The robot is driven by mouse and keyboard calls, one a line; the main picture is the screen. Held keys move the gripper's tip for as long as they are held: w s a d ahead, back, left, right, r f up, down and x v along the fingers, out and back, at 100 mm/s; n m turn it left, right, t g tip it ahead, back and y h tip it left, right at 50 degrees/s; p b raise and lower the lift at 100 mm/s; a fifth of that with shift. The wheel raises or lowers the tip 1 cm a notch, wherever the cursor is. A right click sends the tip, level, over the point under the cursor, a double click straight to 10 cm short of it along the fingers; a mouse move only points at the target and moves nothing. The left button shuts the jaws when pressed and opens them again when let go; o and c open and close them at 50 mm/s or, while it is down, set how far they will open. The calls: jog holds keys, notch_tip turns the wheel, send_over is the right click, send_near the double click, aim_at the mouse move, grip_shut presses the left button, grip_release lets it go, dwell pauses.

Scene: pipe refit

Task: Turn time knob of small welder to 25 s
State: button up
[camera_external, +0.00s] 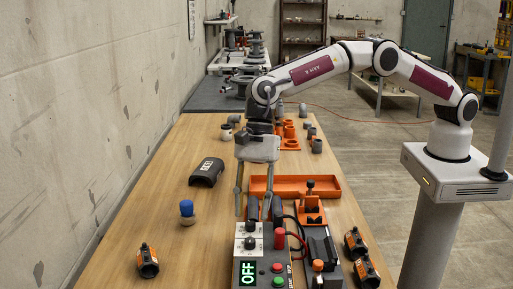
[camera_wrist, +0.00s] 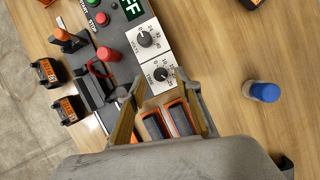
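The small welder (camera_external: 262,258) stands at the front of the table, with a lit display reading OFF (camera_external: 248,272). Two black knobs on white dial plates show on it in the wrist view: an upper knob (camera_wrist: 146,39) and a lower knob (camera_wrist: 161,74).
An orange tray (camera_external: 295,187) lies behind.

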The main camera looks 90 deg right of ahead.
aim_at(250, 226)
jog(key=shift+x, duration=1.3)
jog(key=shift+c, duration=0.4)
grip_shut()
jog(key=shift+m+t, duration=0.3)
jog(key=shift+m, duration=0.4)
